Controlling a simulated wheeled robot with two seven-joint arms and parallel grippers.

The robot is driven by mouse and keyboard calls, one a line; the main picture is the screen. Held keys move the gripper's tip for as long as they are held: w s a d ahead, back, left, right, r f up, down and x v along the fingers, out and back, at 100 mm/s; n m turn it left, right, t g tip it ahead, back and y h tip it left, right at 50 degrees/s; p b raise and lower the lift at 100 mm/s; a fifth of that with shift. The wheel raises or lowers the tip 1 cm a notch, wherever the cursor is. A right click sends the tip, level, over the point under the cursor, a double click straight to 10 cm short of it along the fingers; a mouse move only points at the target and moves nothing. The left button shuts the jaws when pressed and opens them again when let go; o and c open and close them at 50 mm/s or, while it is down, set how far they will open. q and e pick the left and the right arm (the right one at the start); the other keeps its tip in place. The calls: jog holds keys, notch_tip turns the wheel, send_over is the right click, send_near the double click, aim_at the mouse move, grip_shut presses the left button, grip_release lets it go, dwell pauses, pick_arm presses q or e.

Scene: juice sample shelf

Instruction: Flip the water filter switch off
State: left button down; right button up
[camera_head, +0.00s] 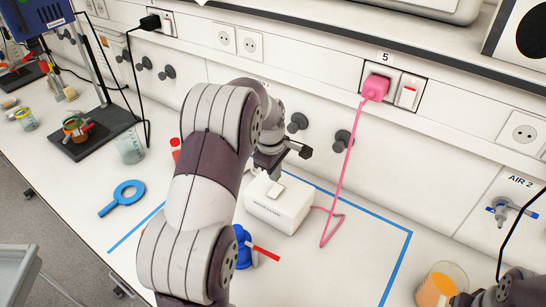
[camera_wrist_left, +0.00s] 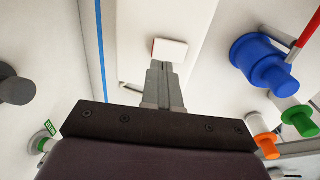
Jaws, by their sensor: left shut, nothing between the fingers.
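The water filter is a white box (camera_head: 280,206) with small dark lettering on its front, standing on the bench inside a blue taped outline. A white rocker switch (camera_head: 276,190) sits on its top; in the left wrist view the rocker (camera_wrist_left: 170,50) shows a red edge on one side. My left gripper (camera_head: 273,172) is shut and empty, pointing down over the box. In the left wrist view its fingertips (camera_wrist_left: 160,66) are right at the rocker; I cannot tell whether they touch. My arm partly hides the box's left side. My right gripper is not visible.
A pink plug (camera_head: 375,87) sits in wall socket 5, beside a wall switch (camera_head: 408,95); its pink cable reaches the box. A blue valve (camera_head: 242,246) with a red handle stands close by. An orange-filled beaker (camera_head: 437,288) is at lower right. The right taped area is clear.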

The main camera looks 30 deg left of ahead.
aim_at(276, 186)
pick_arm(q)
jog(key=f, duration=0.3)
jog(key=shift+w+f+p, duration=0.2)
jog(key=shift+f+p, duration=0.05)
jog(key=shift+p, duration=0.1)
jog(key=shift+f, duration=0.1)
